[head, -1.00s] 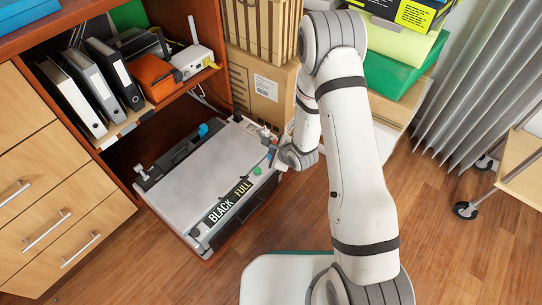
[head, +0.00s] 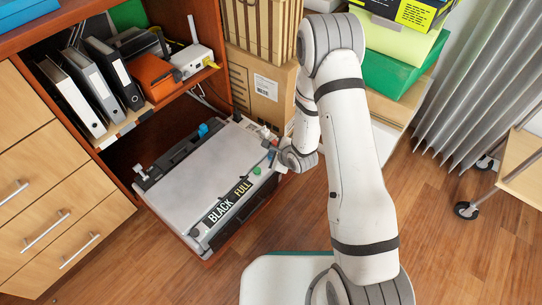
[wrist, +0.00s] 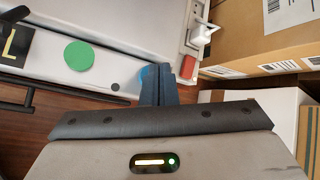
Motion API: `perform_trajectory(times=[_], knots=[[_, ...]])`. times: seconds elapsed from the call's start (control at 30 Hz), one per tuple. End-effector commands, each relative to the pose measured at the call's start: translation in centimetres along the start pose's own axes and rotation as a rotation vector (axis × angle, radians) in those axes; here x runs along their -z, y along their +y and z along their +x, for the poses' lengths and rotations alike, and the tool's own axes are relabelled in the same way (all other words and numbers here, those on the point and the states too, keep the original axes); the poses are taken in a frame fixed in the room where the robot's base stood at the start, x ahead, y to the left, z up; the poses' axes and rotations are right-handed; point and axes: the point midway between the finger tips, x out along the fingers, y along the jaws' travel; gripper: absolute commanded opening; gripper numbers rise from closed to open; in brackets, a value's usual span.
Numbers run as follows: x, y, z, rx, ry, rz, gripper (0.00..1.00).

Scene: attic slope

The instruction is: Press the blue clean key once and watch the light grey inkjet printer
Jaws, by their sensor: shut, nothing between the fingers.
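The light grey inkjet printer (head: 205,175) sits low in the wooden cabinet, with a "BLACK FULL" strip along its front. A round green spot (head: 257,170) is near its right front corner; it also shows in the wrist view (wrist: 79,55). My gripper (head: 272,154) is at the printer's right end. In the wrist view its dark fingers (wrist: 168,78) are together and empty, over the printer's edge. A blue patch (wrist: 146,74), apparently the clean key, shows just left of the fingertips, partly hidden by them. I cannot tell whether they touch it.
A shelf above the printer holds binders (head: 75,92), an orange box (head: 153,76) and a white device (head: 190,62). Cardboard boxes (head: 262,90) stand close behind my gripper. Drawers (head: 50,215) are at left. Wooden floor (head: 450,255) is open at right.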

Motion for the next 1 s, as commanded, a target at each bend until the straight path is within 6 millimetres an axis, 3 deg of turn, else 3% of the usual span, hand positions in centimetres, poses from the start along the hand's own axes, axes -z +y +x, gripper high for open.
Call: perform_trajectory(times=[0.53, 1.0], knots=[[0.1, 0.2, 0.2, 0.0, 0.0, 0.0, 0.0], [-0.8, -0.7, -1.0, -0.001, 0.0, -0.001, 0.0]])
